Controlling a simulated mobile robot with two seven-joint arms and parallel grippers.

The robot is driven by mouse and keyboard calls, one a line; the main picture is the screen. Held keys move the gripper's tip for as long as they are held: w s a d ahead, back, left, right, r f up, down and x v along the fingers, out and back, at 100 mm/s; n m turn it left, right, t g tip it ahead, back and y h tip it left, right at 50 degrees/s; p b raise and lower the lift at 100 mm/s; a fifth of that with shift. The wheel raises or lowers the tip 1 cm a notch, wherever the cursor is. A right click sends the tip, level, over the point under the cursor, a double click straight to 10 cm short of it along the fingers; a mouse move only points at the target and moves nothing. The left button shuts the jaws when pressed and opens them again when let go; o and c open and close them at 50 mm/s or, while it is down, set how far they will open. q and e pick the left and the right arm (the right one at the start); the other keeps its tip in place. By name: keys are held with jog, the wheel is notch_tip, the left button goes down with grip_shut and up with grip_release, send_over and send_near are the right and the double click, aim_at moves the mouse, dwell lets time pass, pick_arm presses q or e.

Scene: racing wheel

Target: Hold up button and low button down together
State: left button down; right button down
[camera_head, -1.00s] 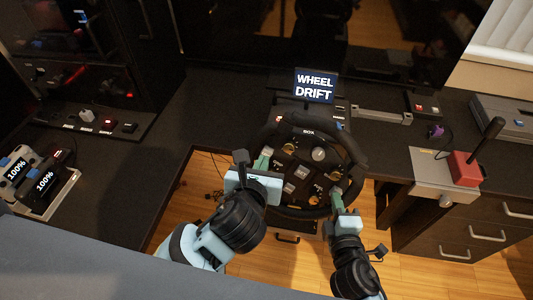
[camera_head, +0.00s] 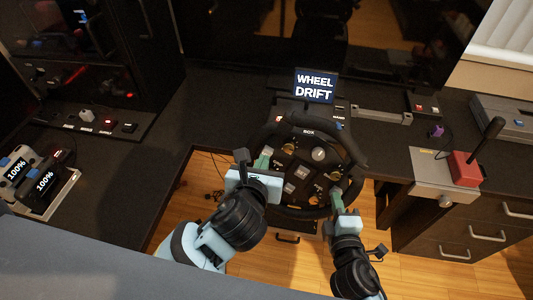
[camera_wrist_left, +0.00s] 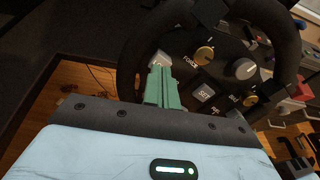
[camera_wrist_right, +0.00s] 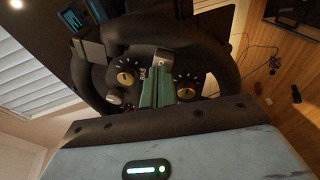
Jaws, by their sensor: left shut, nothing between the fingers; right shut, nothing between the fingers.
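The black racing wheel (camera_head: 310,165) stands at the desk's cut-out, with knobs and small buttons on its face. My left gripper (camera_head: 264,160) is shut and empty, its green fingertips at the wheel's left side. In the left wrist view its fingertips (camera_wrist_left: 161,66) reach a pale button at the wheel's left; contact cannot be told. My right gripper (camera_head: 337,196) is shut and empty at the wheel's lower right. In the right wrist view its fingertips (camera_wrist_right: 160,80) lie over the wheel face between two gold knobs and hide what is under them. I cannot read the up and low button labels.
A small screen (camera_head: 314,86) reading "WHEEL DRIFT" stands behind the wheel. A red-based lever unit (camera_head: 466,169) sits on the right desk. Battery packs in a holder (camera_head: 40,185) lie at the far left. The left desk top is mostly clear.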

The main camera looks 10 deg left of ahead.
pick_arm(q)
jog(key=shift+x, duration=0.8)
dwell(1.3)
jog(key=v, duration=0.6)
dwell(0.5)
jog(key=x, duration=0.6)
jog(key=f+v, duration=0.1)
jog(key=v, duration=0.8)
jog(key=s+a+f+n+g, duration=0.3)
jog(key=s+f+n, duration=0.5)
jog(key=f+n, duration=0.3)
jog(key=s+a+f+n+g+h, duration=0.1)
jog(key=s+a+f+n+g, duration=0.2)
jog(key=s+f+n, duration=0.5)
notch_tip(320, 180, down, 5)
jog(key=a+n, duration=0.1)
jog(key=n, duration=0.2)
jog(key=shift+s+a+n, duration=0.3)
jog(key=shift+s+a, duration=0.1)
